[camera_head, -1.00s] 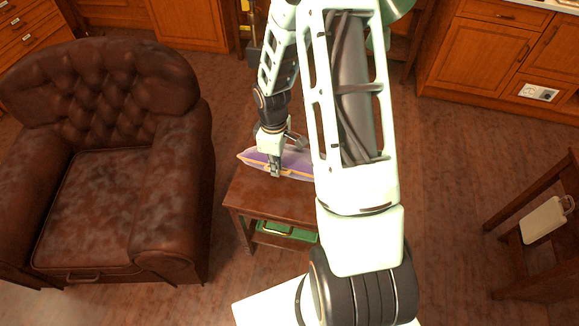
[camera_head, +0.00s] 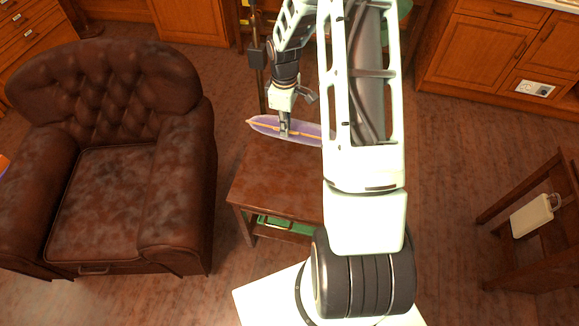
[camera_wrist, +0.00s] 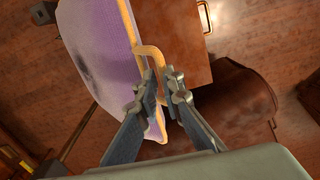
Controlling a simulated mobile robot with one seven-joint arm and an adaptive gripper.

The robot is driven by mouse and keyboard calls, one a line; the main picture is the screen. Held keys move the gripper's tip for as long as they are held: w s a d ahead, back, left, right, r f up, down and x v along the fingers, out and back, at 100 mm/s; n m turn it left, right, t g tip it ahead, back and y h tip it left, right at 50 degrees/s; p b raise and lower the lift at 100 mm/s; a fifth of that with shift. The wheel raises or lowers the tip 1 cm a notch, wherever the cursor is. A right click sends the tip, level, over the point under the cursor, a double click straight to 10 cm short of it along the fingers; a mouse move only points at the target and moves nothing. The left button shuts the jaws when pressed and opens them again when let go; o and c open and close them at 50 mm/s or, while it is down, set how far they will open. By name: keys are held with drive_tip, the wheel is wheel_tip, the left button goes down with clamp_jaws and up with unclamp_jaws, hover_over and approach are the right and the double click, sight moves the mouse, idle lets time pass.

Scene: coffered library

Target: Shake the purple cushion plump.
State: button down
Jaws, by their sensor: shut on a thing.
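The purple cushion (camera_head: 305,132) has orange piping along its edge. In the head view it hangs above the small wooden table, partly hidden at its right end behind my arm. My gripper (camera_head: 285,131) is shut on the cushion's edge from above. In the wrist view the cushion (camera_wrist: 95,55) fills the upper left, with a dark patch on its face.
The small wooden table (camera_head: 270,180) has a bare top and a green item (camera_head: 275,222) on its lower shelf. A brown leather armchair (camera_head: 105,200) stands at left. Wooden cabinets line the back.

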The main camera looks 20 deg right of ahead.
drive_tip(key=w+d+r, duration=0.1)
drive_tip(key=w+d, duration=0.1)
drive_tip(key=w+d+r+p, duration=0.1)
drive_tip(key=w+d+r, duration=0.1)
drive_tip(key=w, duration=0.1)
drive_tip(key=w+d+r, duration=0.1)
drive_tip(key=w+d, duration=0.1)
drive_tip(key=shift+w+r, duration=0.15)
drive_tip(key=shift+r, duration=0.1)
drive_tip(key=w+d+r, duration=0.1)
drive_tip(key=w+d, duration=0.4)
drive_tip(key=w, duration=0.1)
drive_tip(key=shift+w, duration=0.25)
drive_tip(key=shift+d+r, duration=0.1)
drive_tip(key=shift+r, duration=0.05)
wheel_tip(320, 180, up, 9)
drive_tip(key=shift+p, duration=0.35)
idle(0.4)
idle(1.2)
